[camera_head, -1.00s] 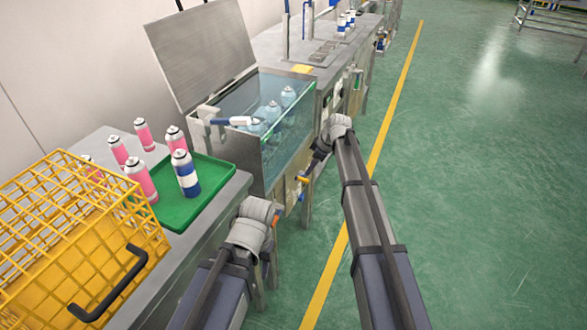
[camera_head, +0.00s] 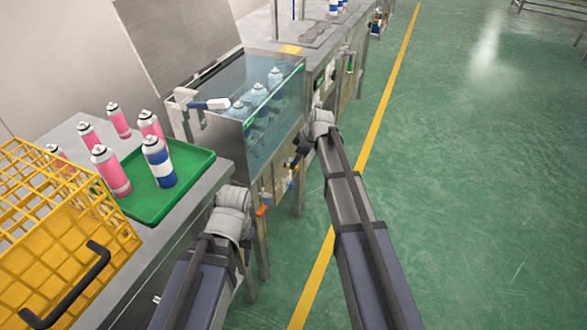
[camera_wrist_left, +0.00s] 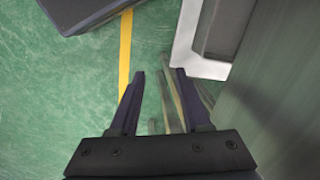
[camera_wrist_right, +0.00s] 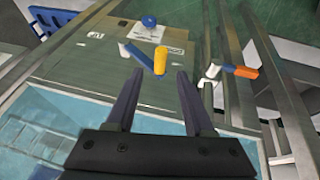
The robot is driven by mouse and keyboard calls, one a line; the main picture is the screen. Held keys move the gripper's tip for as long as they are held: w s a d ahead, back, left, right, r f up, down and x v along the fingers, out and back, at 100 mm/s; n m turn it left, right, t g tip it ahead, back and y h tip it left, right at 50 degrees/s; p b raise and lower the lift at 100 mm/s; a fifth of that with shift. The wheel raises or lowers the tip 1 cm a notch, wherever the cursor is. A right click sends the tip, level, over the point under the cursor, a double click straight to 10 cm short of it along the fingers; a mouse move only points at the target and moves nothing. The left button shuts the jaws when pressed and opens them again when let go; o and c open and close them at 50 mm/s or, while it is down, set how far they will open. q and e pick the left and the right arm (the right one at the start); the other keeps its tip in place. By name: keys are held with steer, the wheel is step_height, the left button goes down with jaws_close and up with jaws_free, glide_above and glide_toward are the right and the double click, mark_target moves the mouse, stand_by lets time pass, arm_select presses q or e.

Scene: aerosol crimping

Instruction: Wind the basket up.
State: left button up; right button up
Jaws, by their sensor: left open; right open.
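The glass-walled water tank (camera_head: 285,105) holds several cans (camera_head: 259,95) in bluish water; I cannot make out a basket under them. A blue-and-white handle (camera_head: 208,104) sits at the tank's left end. A second lever with an orange end (camera_wrist_right: 245,72) lies to the right. My left gripper (camera_wrist_left: 158,73) is open and empty, pointing toward the floor.
A yellow wire basket (camera_head: 50,220) with a black handle stands on the bench at left. Beside it a green tray (camera_head: 195,190) holds pink cans and a blue-and-white can (camera_head: 158,162). Open green floor (camera_head: 480,180) lies to the right.

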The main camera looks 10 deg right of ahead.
steer(key=b+x, duration=0.3)
steer(key=x, duration=0.1)
steer(key=shift+f, duration=0.15)
steer(key=shift+c, duration=0.4)
jaws_close()
stand_by(0.9)
